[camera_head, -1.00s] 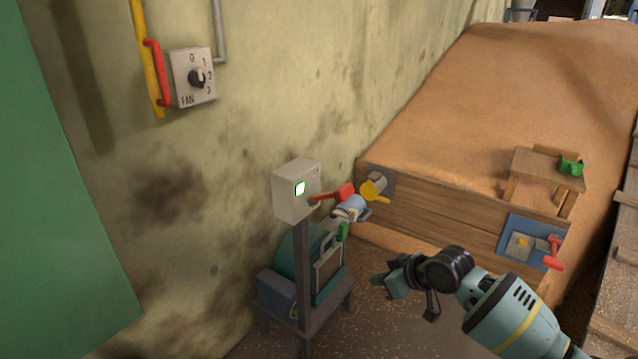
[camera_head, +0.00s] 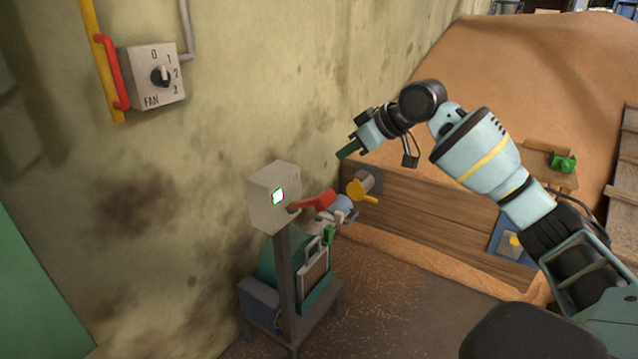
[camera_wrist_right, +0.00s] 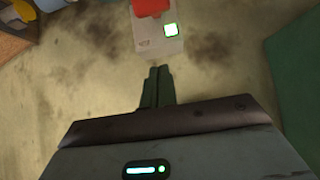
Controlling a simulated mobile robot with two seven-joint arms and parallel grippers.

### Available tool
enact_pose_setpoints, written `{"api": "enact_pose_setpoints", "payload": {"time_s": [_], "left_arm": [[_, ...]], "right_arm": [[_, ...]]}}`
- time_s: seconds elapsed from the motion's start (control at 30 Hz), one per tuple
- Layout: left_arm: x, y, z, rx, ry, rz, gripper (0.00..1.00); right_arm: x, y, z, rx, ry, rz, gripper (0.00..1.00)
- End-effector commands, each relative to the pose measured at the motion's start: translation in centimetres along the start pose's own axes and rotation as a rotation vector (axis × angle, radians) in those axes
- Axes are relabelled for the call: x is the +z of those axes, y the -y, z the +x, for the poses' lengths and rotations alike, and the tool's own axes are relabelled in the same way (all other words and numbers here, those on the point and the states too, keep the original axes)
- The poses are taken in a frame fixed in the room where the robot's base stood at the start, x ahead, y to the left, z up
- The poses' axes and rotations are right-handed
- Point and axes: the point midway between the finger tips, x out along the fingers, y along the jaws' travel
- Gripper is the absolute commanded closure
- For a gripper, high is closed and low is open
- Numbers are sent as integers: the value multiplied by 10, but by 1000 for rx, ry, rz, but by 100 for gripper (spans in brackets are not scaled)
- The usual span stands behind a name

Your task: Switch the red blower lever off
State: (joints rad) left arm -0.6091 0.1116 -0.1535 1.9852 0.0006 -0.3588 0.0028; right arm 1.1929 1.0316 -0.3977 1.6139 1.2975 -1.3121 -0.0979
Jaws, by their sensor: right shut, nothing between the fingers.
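The red blower lever (camera_head: 314,202) sticks out to the right from a grey switch box (camera_head: 265,200) on a post. A green light is lit on the box face. My right gripper (camera_head: 344,153) is above and to the right of the lever, apart from it, shut and empty. In the right wrist view the shut fingers (camera_wrist_right: 157,88) point toward the box (camera_wrist_right: 152,40), and the red lever (camera_wrist_right: 150,7) shows at the top edge, partly cut off. My left gripper is in neither view.
A green blower machine (camera_head: 290,265) stands below the box. A yellow handle (camera_head: 362,192) sits on the wooden wall (camera_head: 420,215) of the grain bin. A fan switch (camera_head: 155,75) and red handle are on the wall. The floor in front is clear.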

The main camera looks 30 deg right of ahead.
Motion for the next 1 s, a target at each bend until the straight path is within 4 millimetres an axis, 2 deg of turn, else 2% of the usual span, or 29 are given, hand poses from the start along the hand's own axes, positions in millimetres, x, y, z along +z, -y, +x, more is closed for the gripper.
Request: {"api": "enact_pose_setpoints", "payload": {"time_s": [0.27, 0.43, 0.93, 1.0], "left_arm": [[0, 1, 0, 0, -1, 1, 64], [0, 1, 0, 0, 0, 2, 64], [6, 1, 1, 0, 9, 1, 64], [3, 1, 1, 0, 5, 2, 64]], "right_arm": [[0, 0, 1, 0, 0, 0, 100], [0, 1, 13, -2, 0, 1, 100], [0, 1, 103, -2, 1, 1, 100], [12, -1, 104, 3, 3, -1, 100]]}}
